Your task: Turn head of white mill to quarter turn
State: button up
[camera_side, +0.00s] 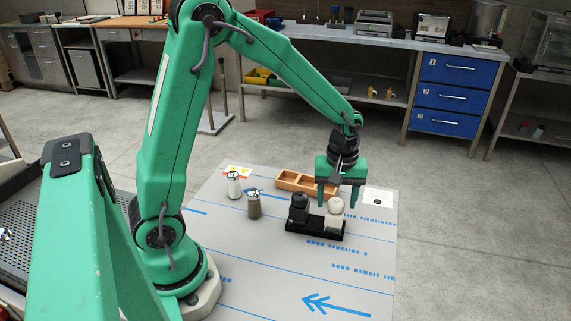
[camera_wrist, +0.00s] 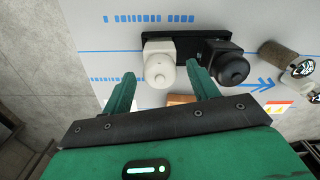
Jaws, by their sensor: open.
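The white mill (camera_side: 335,208) stands upright in a black holder (camera_side: 318,233), to the right of a black mill (camera_side: 299,205). My gripper (camera_side: 338,196) points down at the white mill's head, with its green fingers apart. In the wrist view the white mill (camera_wrist: 160,68) shows its rounded head ahead of the gap between my two fingers (camera_wrist: 160,90). The black mill (camera_wrist: 228,65) is beside it, near the right finger. No finger visibly touches the head. I cannot tell the head's turn from these views.
A wooden divided tray (camera_side: 291,182) lies behind the mills. Two shakers, one pale (camera_side: 234,187) and one brown (camera_side: 254,206), stand to the left. A white card with a dark dot (camera_side: 377,197) lies to the right. The front of the mat (camera_side: 270,280) is clear.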

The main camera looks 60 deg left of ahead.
jog(key=c, duration=1)
jog(key=shift+m, duration=0.8)
jog(key=m, duration=0.2)
jog(key=shift+m, duration=0.4)
jog(key=m, duration=0.4)
jog(key=shift+m, duration=0.3)
jog(key=m, duration=0.8)
jog(key=shift+m, duration=0.3)
